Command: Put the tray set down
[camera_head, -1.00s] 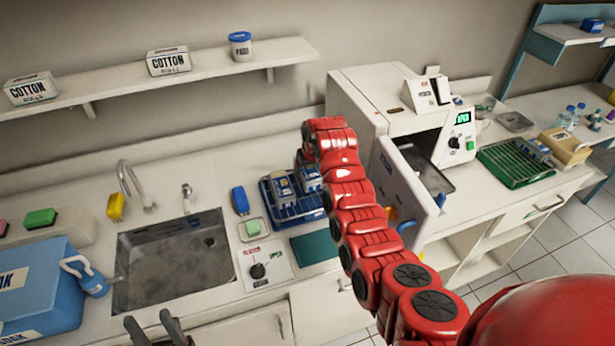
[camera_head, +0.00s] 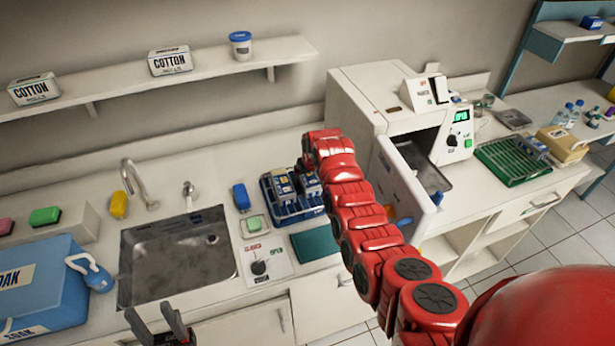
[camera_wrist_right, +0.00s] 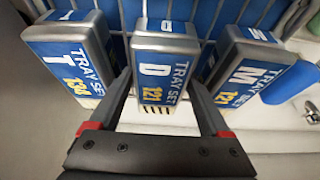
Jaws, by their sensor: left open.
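A blue rack (camera_head: 290,214) with tray set boxes in it stands on the counter right of the sink. In the right wrist view, the middle tray set box (camera_wrist_right: 160,75), marked D, is between the fingers of my right gripper (camera_wrist_right: 163,85), which press close along both its sides. A tray set box marked T (camera_wrist_right: 72,60) is to its left and one marked M (camera_wrist_right: 250,72) to its right, both apart from the fingers. The head view hides my right gripper behind my red arm. My left gripper (camera_head: 160,322) is open and empty at the counter's front edge.
The sink (camera_head: 175,262) is left of the rack. A green sponge in a dish (camera_head: 254,224), a dial panel (camera_head: 263,262) and a teal mat (camera_head: 315,244) lie close around it. The sterilizer (camera_head: 375,95) on the right has its door (camera_head: 402,190) open.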

